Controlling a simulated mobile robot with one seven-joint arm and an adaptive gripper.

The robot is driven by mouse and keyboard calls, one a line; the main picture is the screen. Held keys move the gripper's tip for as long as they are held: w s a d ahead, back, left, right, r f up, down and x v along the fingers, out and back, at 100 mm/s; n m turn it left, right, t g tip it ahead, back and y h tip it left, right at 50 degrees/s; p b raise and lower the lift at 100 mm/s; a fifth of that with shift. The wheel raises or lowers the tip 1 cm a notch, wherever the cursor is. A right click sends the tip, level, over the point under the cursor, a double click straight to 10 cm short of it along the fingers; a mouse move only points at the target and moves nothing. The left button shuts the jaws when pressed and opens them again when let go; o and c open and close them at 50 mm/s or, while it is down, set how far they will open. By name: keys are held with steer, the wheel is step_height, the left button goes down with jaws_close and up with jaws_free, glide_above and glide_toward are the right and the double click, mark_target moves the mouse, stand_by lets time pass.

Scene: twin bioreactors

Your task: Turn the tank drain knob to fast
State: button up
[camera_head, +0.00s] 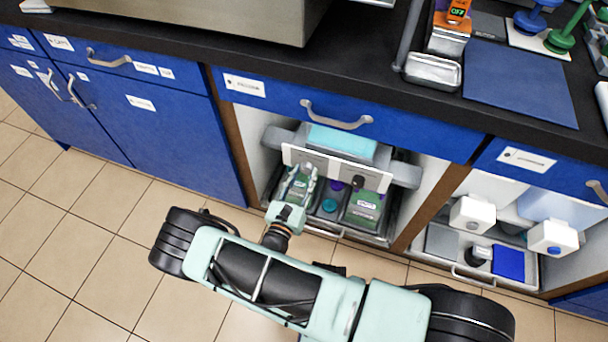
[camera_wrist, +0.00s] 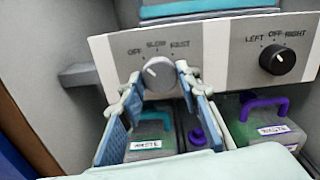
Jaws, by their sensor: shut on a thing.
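The tank drain knob (camera_wrist: 158,74) is a grey round knob on a light panel (camera_wrist: 117,47), under the printed words OFF, SLOW and FAST. My gripper (camera_wrist: 161,78) has one finger on each side of the knob and is closed on it. The pointer is too small to read surely; a pale mark seems to be at its upper left. In the head view my gripper (camera_head: 303,172) reaches into the open cabinet bay at the panel (camera_head: 335,166), and the grey knob is hard to make out behind the fingers.
A black knob (camera_wrist: 277,60) marked LEFT, OFF, RIGHT is to the right on the panel. Below are green containers with a teal handle (camera_wrist: 152,118) and a purple handle (camera_wrist: 264,104), and a purple cap (camera_wrist: 197,137). A blue drawer (camera_head: 345,110) overhangs the bay.

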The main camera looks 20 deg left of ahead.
steer(key=m+p, duration=0.1)
steer(key=m, duration=0.2)
steer(key=shift+r+m, duration=0.1)
steer(key=shift+m, duration=0.3)
steer(key=m+p, duration=0.1)
steer(key=m, duration=0.3)
steer(key=shift+m, duration=0.3)
steer(key=m+p, duration=0.1)
steer(key=m, duration=0.3)
steer(key=shift+p, duration=0.35)
steer(key=shift+m+p, duration=0.7)
steer(key=shift+m, duration=1.7)
steer(key=o, duration=1.2)
steer(key=shift+c, duration=0.2)
